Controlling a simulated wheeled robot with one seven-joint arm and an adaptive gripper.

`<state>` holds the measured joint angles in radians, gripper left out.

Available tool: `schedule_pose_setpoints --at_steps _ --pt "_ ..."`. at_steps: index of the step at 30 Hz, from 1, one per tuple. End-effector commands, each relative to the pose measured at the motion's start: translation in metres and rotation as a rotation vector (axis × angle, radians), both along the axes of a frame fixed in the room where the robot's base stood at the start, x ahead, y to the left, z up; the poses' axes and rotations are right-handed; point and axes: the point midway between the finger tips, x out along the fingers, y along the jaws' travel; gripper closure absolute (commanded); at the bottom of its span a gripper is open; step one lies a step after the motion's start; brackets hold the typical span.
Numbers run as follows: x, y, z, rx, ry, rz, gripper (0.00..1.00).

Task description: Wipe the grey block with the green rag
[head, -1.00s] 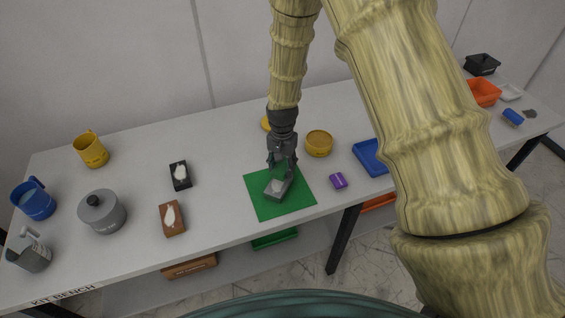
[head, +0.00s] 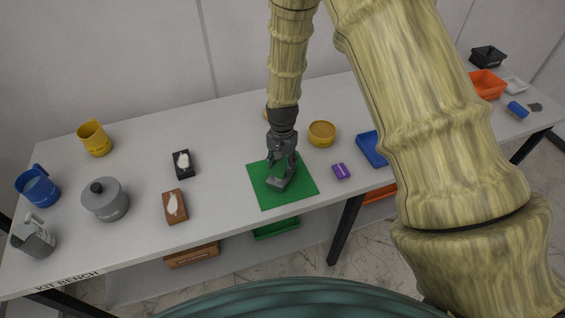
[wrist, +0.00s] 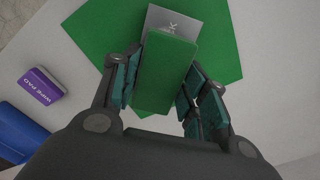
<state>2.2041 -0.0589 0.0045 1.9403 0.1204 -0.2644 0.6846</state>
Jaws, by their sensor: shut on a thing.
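The grey block (head: 279,184) lies on a green mat (head: 297,197) near the bench's front edge. In the wrist view a lettered end of the grey block (wrist: 172,19) shows beyond the green rag. My gripper (head: 281,165) points down at the block. It is shut on the green rag (wrist: 165,72), a flat green pad between its fingers. The rag hides much of the block in the wrist view. I cannot tell whether the rag touches the block.
A purple wipe pad (head: 340,171) and a blue tray (head: 371,149) lie right of the mat. A yellow bowl (head: 321,134) stands behind. A brown block (head: 174,206) and a black block (head: 184,163), each with a white patch, lie left. My arm hides part of the bench's right side.

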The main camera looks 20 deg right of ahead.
Motion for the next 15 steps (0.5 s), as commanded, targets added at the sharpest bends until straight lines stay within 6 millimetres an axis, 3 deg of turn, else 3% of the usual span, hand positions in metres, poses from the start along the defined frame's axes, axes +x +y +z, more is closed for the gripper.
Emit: schedule_pose_setpoints --at_steps 15 --pt "-0.0001 0.0000 -0.0092 0.000 0.000 0.000 0.79"
